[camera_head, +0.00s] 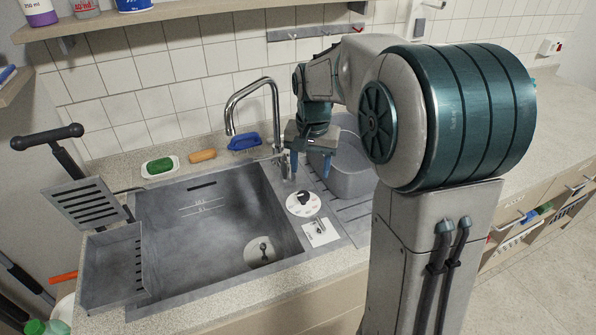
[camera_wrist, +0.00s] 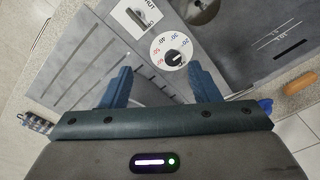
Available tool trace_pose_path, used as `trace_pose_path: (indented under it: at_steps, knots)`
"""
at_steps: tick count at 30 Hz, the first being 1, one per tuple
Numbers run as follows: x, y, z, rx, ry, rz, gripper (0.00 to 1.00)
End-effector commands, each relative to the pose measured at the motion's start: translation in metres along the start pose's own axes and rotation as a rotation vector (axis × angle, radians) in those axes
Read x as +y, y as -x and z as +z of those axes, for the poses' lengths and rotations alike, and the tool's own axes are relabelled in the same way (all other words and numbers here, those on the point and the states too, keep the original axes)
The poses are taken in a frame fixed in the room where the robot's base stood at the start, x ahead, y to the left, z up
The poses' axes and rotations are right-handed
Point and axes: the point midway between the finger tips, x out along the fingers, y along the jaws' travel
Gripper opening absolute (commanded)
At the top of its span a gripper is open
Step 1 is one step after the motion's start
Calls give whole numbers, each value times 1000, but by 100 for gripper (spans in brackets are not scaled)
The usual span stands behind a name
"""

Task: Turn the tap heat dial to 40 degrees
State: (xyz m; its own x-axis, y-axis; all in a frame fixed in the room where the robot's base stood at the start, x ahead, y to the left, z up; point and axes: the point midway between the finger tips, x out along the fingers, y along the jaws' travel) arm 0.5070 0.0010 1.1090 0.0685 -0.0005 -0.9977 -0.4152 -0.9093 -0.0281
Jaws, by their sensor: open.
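The heat dial (camera_head: 302,205) is a white disc with a black knob (camera_head: 304,196), set on the grey sink deck right of the basin. In the wrist view the dial (camera_wrist: 163,47) shows temperature numbers from about 20 to 60, the higher ones in red. Its black knob (camera_wrist: 173,57) sits off the disc's middle; its exact setting is too small to read. My gripper (camera_head: 310,172) is open and empty above the deck, behind the dial. In the wrist view the fingertips (camera_wrist: 163,76) are spread, with the dial just beyond them, apart from it.
The chrome tap (camera_head: 258,88) arches over the grey basin (camera_head: 205,220) left of my gripper. A grey tub (camera_head: 352,170) stands close on the right. A white lever plate (camera_head: 320,232) lies in front of the dial. A blue brush (camera_head: 244,143) and green sponge (camera_head: 160,165) lie behind the basin.

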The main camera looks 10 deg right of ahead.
Motion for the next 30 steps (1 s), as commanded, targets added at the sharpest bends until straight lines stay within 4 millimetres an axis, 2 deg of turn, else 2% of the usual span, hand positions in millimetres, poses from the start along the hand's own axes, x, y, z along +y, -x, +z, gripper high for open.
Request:
trace_pose_path:
  at_steps: [1,3,6,10,17,30]
  knots:
    - [-7,0,-16,-15,-31,7,56]
    - [-13,-5,-33,-30,-70,15,56]
    - [-21,-13,-50,-46,-115,24,56]
    - [-26,-20,-63,-57,-149,31,56]
    - [-27,-37,-66,-65,-162,36,56]
    - [-24,-125,-60,-66,-161,36,56]
